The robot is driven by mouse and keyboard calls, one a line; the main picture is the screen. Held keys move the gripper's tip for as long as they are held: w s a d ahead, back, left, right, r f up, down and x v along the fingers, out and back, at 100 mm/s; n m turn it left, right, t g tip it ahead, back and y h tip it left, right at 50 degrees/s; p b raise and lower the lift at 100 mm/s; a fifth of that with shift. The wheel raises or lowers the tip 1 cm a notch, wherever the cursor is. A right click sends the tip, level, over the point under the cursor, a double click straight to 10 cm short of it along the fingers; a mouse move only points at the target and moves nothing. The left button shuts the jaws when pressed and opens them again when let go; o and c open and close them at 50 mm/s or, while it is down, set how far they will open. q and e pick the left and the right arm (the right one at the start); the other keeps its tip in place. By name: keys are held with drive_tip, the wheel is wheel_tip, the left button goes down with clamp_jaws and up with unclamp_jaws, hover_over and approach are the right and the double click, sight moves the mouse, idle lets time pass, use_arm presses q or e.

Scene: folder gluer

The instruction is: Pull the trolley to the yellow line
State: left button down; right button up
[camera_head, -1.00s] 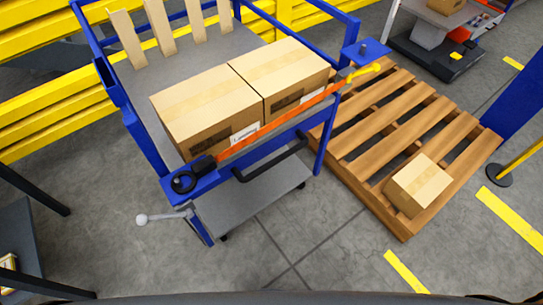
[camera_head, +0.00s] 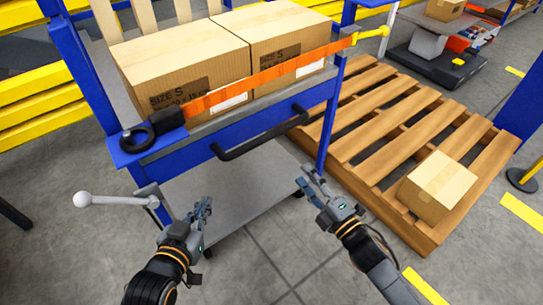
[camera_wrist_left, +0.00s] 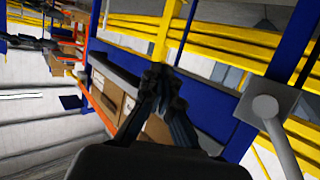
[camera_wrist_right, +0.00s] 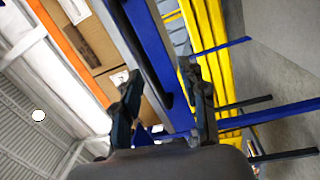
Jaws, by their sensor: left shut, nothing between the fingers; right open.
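The blue trolley (camera_head: 235,130) stands in front of me with a black handle bar (camera_head: 262,136) across its near side. It carries two cardboard boxes (camera_head: 184,70) behind an orange strap (camera_head: 265,76). A lever with a white knob (camera_head: 84,199) sticks out at its lower left. My left gripper (camera_head: 206,206) is shut and empty, below and left of the handle, apart from it. My right gripper (camera_head: 307,178) is open and empty, below and right of the handle. Yellow floor marks (camera_head: 424,287) show at the lower right.
A wooden pallet (camera_head: 365,165) with one box (camera_head: 437,187) lies just right of the trolley. A post on a black base (camera_head: 522,180) stands at the far right. Yellow rails (camera_head: 40,100) run behind on the left. The floor (camera_head: 255,275) in front is clear.

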sight(269, 136)
drive_tip(key=w+a+r+b, duration=0.1)
drive_tip(key=w+a, duration=0.2)
drive_tip(key=w+a+r+n+y+b, duration=0.1)
drive_tip(key=w+a+r, duration=0.1)
drive_tip(key=w+a, duration=0.1)
drive_tip(key=w+a+r+n+b, duration=0.1)
drive_tip(key=w+a+r, duration=0.1)
drive_tip(key=w+a, duration=0.1)
drive_tip(key=shift+r+y, duration=0.25)
drive_tip(key=shift+y, duration=0.15)
use_arm(q)
wheel_tip(269, 136, up, 14)
drive_tip(key=s+d+t+h, duration=0.1)
drive_tip(key=t+h, duration=0.1)
drive_tip(key=t, duration=0.5)
drive_tip(key=shift+d+f+h, duration=0.15)
drive_tip(key=shift+d+h, duration=0.1)
drive_tip(key=shift+h, duration=0.05)
use_arm(e)
drive_tip(key=shift+w+a+r, duration=0.1)
drive_tip(key=shift+w+a, duration=0.15)
drive_tip(key=shift+w, duration=0.15)
clamp_jaws()
